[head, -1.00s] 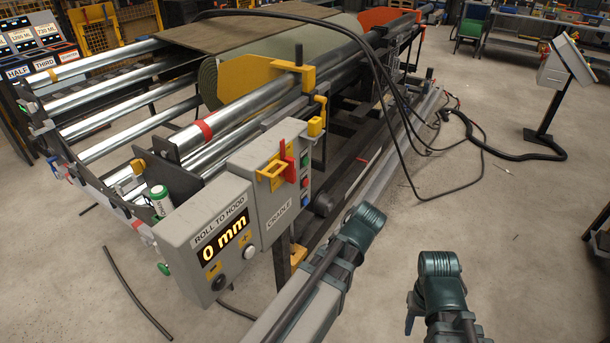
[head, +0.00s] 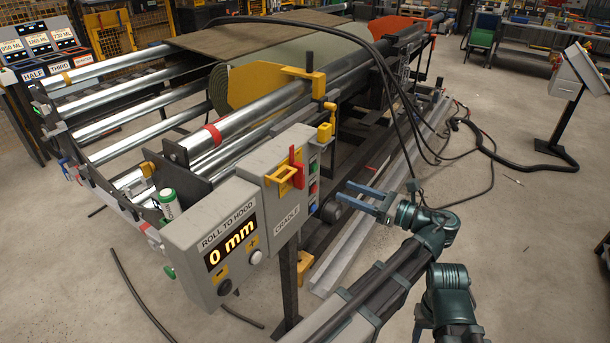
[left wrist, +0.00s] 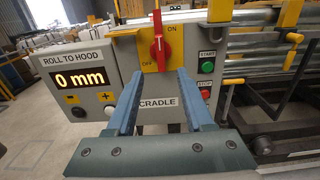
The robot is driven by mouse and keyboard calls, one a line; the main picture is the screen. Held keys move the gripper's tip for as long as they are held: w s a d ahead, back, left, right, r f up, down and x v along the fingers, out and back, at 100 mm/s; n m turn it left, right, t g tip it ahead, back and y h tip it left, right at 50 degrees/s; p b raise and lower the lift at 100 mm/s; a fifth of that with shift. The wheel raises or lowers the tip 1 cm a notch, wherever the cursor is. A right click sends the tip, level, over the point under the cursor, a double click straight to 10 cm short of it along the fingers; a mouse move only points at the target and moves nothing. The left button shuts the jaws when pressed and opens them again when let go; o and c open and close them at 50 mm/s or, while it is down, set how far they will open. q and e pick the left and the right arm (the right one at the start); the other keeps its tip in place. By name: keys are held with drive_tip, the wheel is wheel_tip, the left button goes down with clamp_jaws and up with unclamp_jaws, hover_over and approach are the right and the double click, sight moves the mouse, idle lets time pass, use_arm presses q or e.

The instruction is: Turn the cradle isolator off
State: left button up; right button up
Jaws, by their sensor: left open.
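The cradle isolator has a red handle (head: 297,167) on a yellow plate (head: 281,177), on the grey box marked CRADLE (head: 262,205). In the left wrist view the red handle (left wrist: 157,45) stands upright, its top toward ON; OFF is at the lower left of the yellow plate (left wrist: 172,52). My left gripper (head: 352,195) is open and empty, to the right of the box and apart from it. In the left wrist view its two fingers (left wrist: 158,80) point at the box, below the handle. My right arm (head: 452,300) shows at the lower right; its gripper is not visible.
Green START (left wrist: 208,67) and red STOP (left wrist: 206,84) buttons sit right of the isolator. The ROLL TO HOOD display (head: 230,243) reads 0 mm at its left. Black cables (head: 405,130) hang behind the gripper. A metal rail (head: 350,250) runs along the floor below.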

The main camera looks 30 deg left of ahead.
sight(304, 174)
use_arm(q)
drive_tip(key=a, duration=0.9)
drive_tip(key=w+a, duration=0.1)
drive_tip(key=a, duration=0.4)
drive_tip(key=shift+d, duration=0.1)
clamp_jaws()
